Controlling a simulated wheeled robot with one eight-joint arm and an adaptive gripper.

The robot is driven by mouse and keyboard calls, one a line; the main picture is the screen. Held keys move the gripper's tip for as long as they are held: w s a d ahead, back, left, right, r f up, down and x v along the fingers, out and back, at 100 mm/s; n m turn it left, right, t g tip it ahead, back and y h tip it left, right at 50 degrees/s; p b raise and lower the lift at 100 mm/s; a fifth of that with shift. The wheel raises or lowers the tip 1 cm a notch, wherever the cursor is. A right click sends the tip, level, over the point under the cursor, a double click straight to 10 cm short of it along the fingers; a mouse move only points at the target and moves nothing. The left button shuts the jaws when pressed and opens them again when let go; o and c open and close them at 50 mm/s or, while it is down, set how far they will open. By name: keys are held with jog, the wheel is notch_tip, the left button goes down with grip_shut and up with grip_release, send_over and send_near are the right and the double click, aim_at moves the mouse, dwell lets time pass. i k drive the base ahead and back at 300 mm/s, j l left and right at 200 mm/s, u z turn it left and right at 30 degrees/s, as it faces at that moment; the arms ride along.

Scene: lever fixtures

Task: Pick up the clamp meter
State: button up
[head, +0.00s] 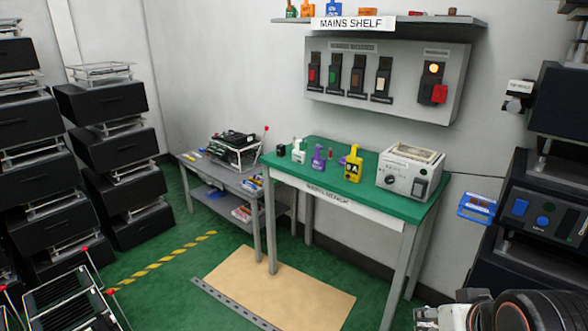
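The green-topped bench (405,208) stands against the back wall. On it is a yellow hand-held device (353,166) with a dark marked face, standing upright; it looks most like the clamp meter, but I cannot tell for sure. A purple device (318,158) and a white device (298,152) of similar shape stand to its left. My arm shows at the bottom right corner, far from the bench devices. A pale part at its end (440,317) may be my gripper; it is cut off by the frame edge, so its fingers cannot be made out.
A white instrument box (405,172) stands on the bench's right. A grey side table (215,178) with equipment is left of the bench. A tan mat (285,290) lies before it. Black stacked units (110,150) stand at left, a dark cabinet (540,205) at right.

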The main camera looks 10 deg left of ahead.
aim_at(354, 164)
jog(key=u, duration=0.15)
jog(key=z, duration=2.7)
jog(key=u, duration=2.7)
jog(key=i+j+z, duration=0.15)
jog(key=j, duration=0.25)
jog(key=i+j+z, duration=0.15)
jog(key=j, duration=0.25)
jog(key=i+j+z, duration=0.15)
jog(key=j, duration=0.25)
